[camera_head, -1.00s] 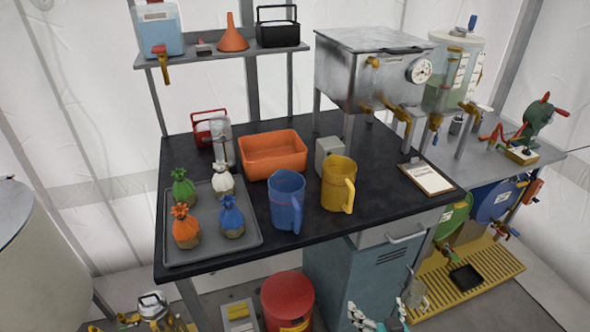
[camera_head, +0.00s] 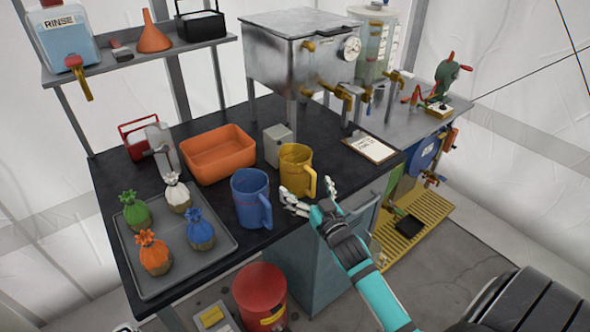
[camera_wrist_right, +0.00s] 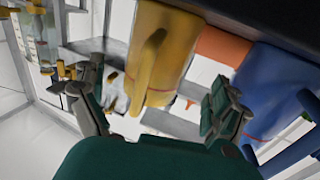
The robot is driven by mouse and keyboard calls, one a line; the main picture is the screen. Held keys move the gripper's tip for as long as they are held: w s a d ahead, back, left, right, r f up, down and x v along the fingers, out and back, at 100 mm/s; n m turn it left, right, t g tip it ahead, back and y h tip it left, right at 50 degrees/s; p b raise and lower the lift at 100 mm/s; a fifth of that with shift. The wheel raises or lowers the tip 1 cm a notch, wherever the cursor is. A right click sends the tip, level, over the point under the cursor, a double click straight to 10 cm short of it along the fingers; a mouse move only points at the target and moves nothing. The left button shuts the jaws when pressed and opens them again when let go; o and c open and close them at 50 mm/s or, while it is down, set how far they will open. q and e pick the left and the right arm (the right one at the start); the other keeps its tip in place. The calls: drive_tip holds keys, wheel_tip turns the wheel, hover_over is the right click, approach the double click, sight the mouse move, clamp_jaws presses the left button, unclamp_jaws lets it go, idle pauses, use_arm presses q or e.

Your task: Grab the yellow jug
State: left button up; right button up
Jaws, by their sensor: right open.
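The yellow jug (camera_head: 295,168) stands upright on the black tabletop near its front edge, with its handle toward the right front. My right gripper (camera_head: 310,197) is open at the table's front edge, just in front of the jug; its fingers are spread toward the jug's handle side. In the right wrist view the jug (camera_wrist_right: 165,55) appears ahead, between the two open fingers (camera_wrist_right: 165,108), with its handle facing the camera. I see no contact with the jug. The blue jug (camera_head: 250,197) stands just left of the yellow one. My left gripper is not in view.
An orange bin (camera_head: 218,155) and a small grey box (camera_head: 278,146) stand behind the jugs. A tray (camera_head: 180,268) with several tied pouches is at the left. A clipboard (camera_head: 370,149) lies to the right. A metal tank (camera_head: 298,55) stands at the back.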

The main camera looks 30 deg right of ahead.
sight(302, 180)
drive_tip(key=shift+w+d, duration=0.15)
drive_tip(key=shift+w, duration=0.4)
drive_tip(key=w, duration=0.1)
drive_tip(key=w+p, duration=0.1)
drive_tip(key=w, duration=0.2)
drive_tip(key=shift+w+d+r, duration=0.25)
drive_tip(key=shift+d, duration=0.1)
drive_tip(key=shift+w+f, duration=0.1)
drive_tip(key=shift+w, duration=0.2)
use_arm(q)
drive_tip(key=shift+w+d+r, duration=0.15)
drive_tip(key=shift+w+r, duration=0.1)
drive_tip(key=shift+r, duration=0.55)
use_arm(e)
drive_tip(key=shift+s, duration=0.1)
drive_tip(key=shift+c, duration=0.3)
drive_tip(key=c, duration=1.1)
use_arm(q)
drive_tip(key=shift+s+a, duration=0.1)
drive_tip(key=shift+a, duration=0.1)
use_arm(e)
drive_tip(key=shift+o, duration=0.2)
